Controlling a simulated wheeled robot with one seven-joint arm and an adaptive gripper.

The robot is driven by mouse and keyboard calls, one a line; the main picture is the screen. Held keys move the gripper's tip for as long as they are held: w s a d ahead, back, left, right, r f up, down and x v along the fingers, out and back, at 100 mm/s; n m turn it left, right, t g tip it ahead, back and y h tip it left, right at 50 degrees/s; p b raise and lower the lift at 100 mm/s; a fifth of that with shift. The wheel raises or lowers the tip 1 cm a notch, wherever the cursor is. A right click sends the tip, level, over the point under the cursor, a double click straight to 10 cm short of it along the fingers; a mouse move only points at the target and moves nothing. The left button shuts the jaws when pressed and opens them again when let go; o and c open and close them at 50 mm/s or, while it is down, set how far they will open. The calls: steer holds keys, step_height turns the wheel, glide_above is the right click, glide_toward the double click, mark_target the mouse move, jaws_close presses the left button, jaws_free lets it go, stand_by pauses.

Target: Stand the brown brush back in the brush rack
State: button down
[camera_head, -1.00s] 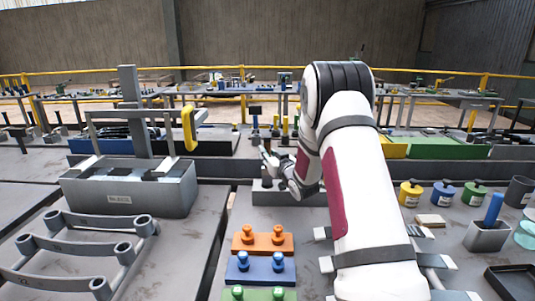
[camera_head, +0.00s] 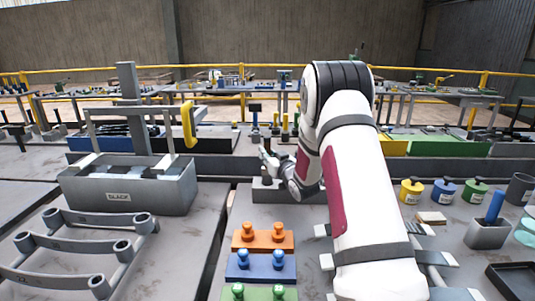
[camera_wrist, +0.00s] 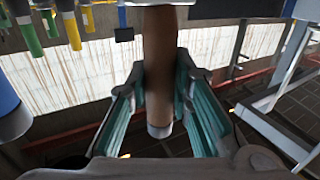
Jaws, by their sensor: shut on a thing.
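The brown brush (camera_wrist: 159,75) shows in the wrist view as a brown handle with a grey end cap, running down the middle of the picture. My gripper (camera_wrist: 160,85) is shut on it, with teal-lined fingers on both sides. A pale band crosses the handle at the top edge, and the rest of the brush is out of view. In the head view my gripper (camera_head: 268,160) is small and partly hidden by my wrist, above a low grey block (camera_head: 285,194).
Green, yellow and blue handles (camera_wrist: 73,30) show at the wrist view's upper left, and a blue object (camera_wrist: 8,105) is close at its left edge. A grey bin (camera_head: 135,203) stands left in the head view. Orange pegs (camera_head: 263,239) stand in front of the block.

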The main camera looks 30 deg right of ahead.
steer(key=shift+f+b, duration=1.45)
steer(key=shift+f, duration=1.25)
steer(key=c, duration=0.9)
jaws_free()
steer(key=shift+r, duration=0.1)
steer(key=shift+r+p, duration=1.5)
steer(key=shift+r, duration=1.85)
